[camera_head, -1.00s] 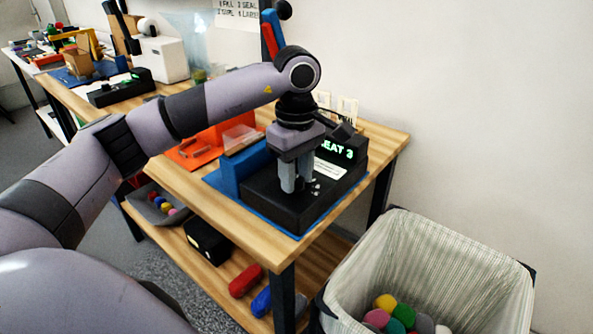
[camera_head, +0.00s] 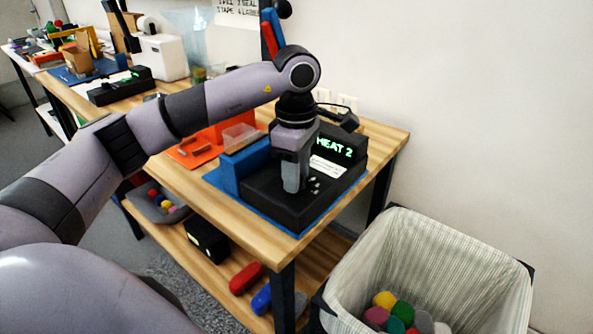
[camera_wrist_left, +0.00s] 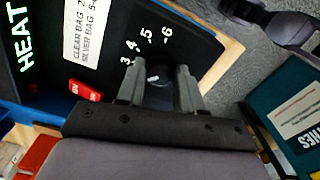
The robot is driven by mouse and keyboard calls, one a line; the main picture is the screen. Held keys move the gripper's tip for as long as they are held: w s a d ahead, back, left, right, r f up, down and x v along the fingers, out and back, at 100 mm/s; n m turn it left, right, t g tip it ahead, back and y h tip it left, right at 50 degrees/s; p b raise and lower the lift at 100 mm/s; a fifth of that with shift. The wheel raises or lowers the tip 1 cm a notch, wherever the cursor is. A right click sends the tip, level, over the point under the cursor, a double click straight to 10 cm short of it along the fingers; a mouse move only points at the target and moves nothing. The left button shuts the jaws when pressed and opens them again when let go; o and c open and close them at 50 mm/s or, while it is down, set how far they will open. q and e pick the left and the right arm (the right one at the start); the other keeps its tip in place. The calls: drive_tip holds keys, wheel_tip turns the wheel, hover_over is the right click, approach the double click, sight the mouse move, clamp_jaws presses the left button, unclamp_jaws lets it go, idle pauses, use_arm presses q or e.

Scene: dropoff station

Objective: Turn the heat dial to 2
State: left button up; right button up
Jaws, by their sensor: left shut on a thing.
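The heat sealer (camera_head: 285,207) is a black box on a blue mat at the table's front corner. Its green display (camera_head: 334,147) reads HEAT 2. My left gripper (camera_head: 292,190) points straight down over the box's top and hides the dial in the head view. In the left wrist view the dark heat dial (camera_wrist_left: 158,92) sits between the fingers of my left gripper (camera_wrist_left: 158,75), which is shut on it. A white mark shows on the dial. The printed numbers 3 to 6 show around it; the rest of the scale is hidden. My right gripper is out of view.
A lined bin (camera_head: 460,255) with several coloured balls stands at the right of the table. In the wrist view, a white label and a red switch (camera_wrist_left: 86,91) lie near the fingers.

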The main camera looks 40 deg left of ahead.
use_arm(q)
drive_tip(key=shift+a+r, duration=0.1)
drive_tip(key=o, duration=1)
drive_tip(key=shift+r, duration=0.1)
wheel_tip(320, 180, up, 7)
